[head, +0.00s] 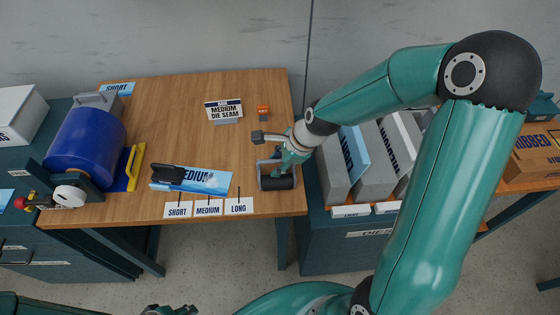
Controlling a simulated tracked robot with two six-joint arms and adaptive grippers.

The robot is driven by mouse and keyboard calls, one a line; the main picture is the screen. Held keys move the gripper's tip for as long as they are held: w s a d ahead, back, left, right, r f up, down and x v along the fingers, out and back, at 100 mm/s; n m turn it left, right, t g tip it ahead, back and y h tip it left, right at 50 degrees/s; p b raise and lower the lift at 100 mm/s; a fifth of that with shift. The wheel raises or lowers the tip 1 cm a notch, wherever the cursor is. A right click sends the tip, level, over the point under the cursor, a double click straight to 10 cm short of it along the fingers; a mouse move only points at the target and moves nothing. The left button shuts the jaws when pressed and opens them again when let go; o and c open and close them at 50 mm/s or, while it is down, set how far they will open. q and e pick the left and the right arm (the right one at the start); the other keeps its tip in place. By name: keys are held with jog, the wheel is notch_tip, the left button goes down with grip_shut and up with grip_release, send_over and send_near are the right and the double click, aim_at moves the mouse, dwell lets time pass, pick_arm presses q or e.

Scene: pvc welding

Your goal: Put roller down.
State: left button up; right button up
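The roller (279,183) has a dark cylinder in a grey frame. It is at the right front corner of the wooden table (262,95), seemingly at or just above the tabletop; contact is unclear. My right gripper (280,155) is directly over and against it, pointing down. A grey piece with a dark end sticks out left of the gripper; I cannot tell if it is a finger or the roller's handle. The finger closure is hidden. Only a bit of my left gripper (170,310) shows at the bottom edge, and its fingers are unclear.
A blue drum (86,148) and yellow handle (135,167) are at the table's left. A blue-white "MEDIUM" sheet (214,181), a "MEDIUM DIE SEAM" sign (223,111) and SHORT, MEDIUM, LONG labels (208,209) are nearby. Grey bins (374,170) stand right. The middle tabletop is clear.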

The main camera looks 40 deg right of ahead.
jog(key=v, duration=1.2)
jog(key=shift+p, duration=0.35)
